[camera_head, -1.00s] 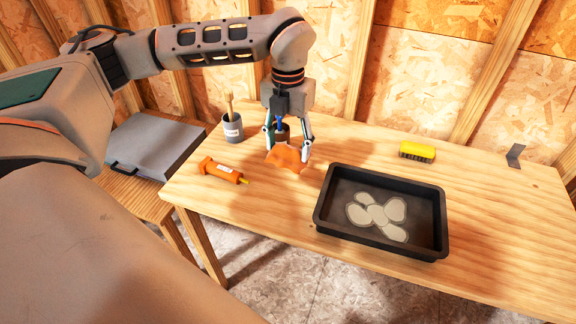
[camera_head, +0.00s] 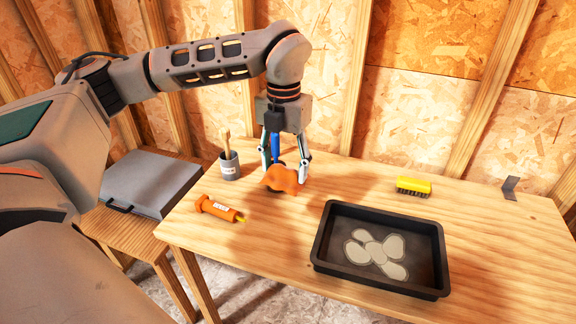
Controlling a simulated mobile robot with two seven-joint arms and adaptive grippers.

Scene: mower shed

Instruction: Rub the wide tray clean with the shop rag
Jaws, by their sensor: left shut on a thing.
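The wide tray (camera_head: 318,243) is black and shallow and sits at the front right of the wooden bench. Several pale grey patches (camera_head: 375,249) lie on its floor near the middle. The shop rag (camera_head: 281,179) is orange and crumpled. My left gripper (camera_head: 284,172) is shut on the rag and holds it over the bench, to the left of the tray and apart from it. My right gripper does not show.
A yellow brush (camera_head: 413,186) lies behind the tray. An orange tube (camera_head: 218,208) lies at the left front, with a grey cup (camera_head: 229,165) holding a wooden-handled tool behind it. A metal bracket (camera_head: 510,187) stands at the back right. A grey case (camera_head: 150,182) is on the left side table.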

